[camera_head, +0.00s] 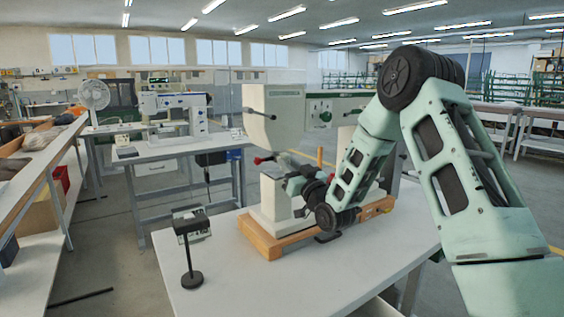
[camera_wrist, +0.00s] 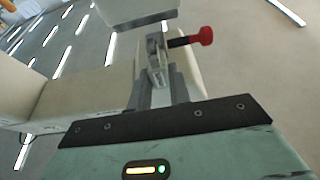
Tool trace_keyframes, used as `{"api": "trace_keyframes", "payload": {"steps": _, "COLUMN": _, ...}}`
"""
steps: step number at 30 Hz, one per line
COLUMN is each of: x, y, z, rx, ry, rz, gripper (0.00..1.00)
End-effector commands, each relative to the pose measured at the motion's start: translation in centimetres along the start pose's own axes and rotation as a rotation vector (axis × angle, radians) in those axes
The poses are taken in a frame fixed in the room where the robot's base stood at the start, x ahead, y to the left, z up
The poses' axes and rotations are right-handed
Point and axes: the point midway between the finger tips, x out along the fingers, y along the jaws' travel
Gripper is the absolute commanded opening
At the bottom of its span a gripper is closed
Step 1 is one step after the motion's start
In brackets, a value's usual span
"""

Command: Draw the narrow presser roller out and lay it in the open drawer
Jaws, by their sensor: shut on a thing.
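My gripper (camera_head: 283,167) is at the cream eyelet press (camera_head: 272,112), in the gap between its upper head and lower post (camera_head: 274,196). In the wrist view its grey fingers (camera_wrist: 158,88) are closed on a small grey metal part (camera_wrist: 156,62), seemingly the narrow presser roller; its roller shape is not clear. A dark lever with a red knob (camera_wrist: 200,37) sticks out right beside the held part. I cannot tell whether the part is still seated in the press. I cannot make out an open drawer in either view.
The press stands on a wooden base (camera_head: 262,241) on a white table (camera_head: 225,272). A small black stand with a display (camera_head: 191,222) is at the table's front left. The table's front is mostly clear. A sewing machine (camera_head: 175,108) stands on another table behind.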

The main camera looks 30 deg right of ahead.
Motion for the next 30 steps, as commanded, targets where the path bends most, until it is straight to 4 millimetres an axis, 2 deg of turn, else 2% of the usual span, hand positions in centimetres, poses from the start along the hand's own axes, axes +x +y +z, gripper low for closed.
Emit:
{"api": "trace_keyframes", "payload": {"steps": 13, "x": -0.5, "y": 0.0, "z": -0.2, "rx": -0.001, "ry": 0.001, "rz": 0.0, "gripper": 0.0}}
{"api": "trace_keyframes", "payload": {"steps": 30, "x": -2.5, "y": 0.0, "z": -0.9, "rx": -0.001, "ry": 0.001, "rz": 0.0, "gripper": 0.0}}
